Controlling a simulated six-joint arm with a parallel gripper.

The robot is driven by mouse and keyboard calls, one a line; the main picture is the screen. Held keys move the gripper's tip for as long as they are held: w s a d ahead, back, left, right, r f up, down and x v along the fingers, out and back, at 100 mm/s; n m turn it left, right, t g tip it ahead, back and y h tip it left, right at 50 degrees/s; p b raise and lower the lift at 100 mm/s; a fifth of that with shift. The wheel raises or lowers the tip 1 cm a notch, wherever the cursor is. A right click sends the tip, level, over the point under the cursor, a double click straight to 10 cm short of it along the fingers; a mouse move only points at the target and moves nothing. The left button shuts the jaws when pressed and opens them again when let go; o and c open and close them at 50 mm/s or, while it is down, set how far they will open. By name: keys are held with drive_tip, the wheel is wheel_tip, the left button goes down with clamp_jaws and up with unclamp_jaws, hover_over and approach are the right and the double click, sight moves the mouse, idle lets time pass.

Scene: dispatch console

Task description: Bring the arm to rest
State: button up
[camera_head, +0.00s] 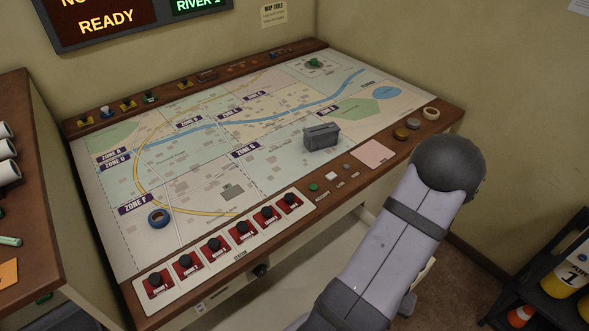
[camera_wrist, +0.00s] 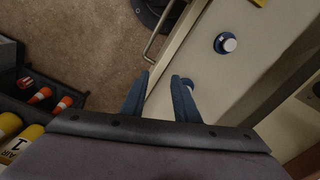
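My arm (camera_head: 385,250) reaches up from the bottom right of the head view, beside the right front edge of the map console (camera_head: 210,237). My gripper is hidden behind the arm in that view. In the wrist view my gripper (camera_wrist: 160,92) shows two dark blue fingers with a clear gap between them. It is open, with nothing between the fingertips.
A dark shelf (camera_head: 545,305) with yellow cylinders and orange cones stands at the right. A metal handle (camera_wrist: 165,30) shows in the wrist view.

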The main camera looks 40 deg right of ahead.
drive_tip(key=w+a+r+n+h, duration=0.1)
drive_tip(key=w+a+r+n, duration=0.3)
drive_tip(key=w, duration=0.4)
drive_tip(key=w+a+r+n, duration=0.3)
drive_tip(key=w+r, duration=0.4)
drive_tip(key=w+a+r+n, duration=0.2)
drive_tip(key=a+r+n, duration=0.1)
drive_tip(key=a, duration=0.6)
drive_tip(key=w+a+r+n+y, duration=0.1)
drive_tip(key=a+r+n, duration=0.2)
drive_tip(key=a, duration=0.6)
drive_tip(key=shift+w+a+r+n, duration=0.15)
drive_tip(key=shift+w+r+n, duration=0.2)
drive_tip(key=shift+r, duration=0.4)
